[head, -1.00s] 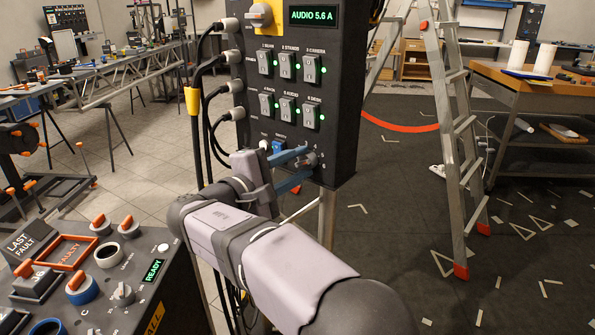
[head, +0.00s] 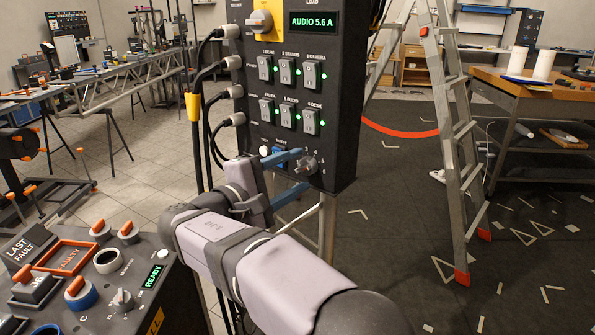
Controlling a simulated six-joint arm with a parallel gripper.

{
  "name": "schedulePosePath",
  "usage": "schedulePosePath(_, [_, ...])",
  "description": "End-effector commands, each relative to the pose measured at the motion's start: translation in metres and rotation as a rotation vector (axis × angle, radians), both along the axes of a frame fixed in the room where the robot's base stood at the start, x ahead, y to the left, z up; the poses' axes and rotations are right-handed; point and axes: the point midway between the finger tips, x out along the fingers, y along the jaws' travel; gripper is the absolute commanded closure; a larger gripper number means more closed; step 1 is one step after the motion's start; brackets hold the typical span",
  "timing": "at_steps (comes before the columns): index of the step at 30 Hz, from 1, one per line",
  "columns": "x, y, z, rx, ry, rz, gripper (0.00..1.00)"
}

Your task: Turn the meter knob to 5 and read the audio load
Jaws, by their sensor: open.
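The meter knob (head: 307,165) is a small grey dial low on the dark panel (head: 345,140), with small numbers around it. Its pointer setting is too small to read surely. The load display (head: 314,22) at the panel's top reads "AUDIO 5.6 A" in green. My gripper (head: 301,170) is open beside the knob. Its two blue fingers are spread, one above and left of the knob, the other below it. The knob shows between the tips, and I see no finger clamped on it.
Labelled rocker switches (head: 288,119) with green lights fill the panel above. Black cables (head: 208,95) hang at its left. A console (head: 100,280) with a lit READY sign stands front left. A stepladder (head: 452,120) stands right.

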Motion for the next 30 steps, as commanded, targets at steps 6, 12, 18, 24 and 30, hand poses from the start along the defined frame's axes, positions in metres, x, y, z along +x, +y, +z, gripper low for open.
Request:
schedulePosePath(6, [-0.025,0.019,0.002,0.001,0.001,0.003,0.52])
schedulePosePath(12, [-0.042,0.031,0.003,0.001,0.001,0.003,0.52])
schedulePosePath(18, [-0.048,0.034,0.004,0.001,0.001,0.0,0.52])
schedulePosePath(24, [-0.048,0.034,0.004,0.001,0.001,0.0,0.52])
schedulePosePath(30, [-0.042,0.042,0.001,0.012,0.007,0.039,0.52])
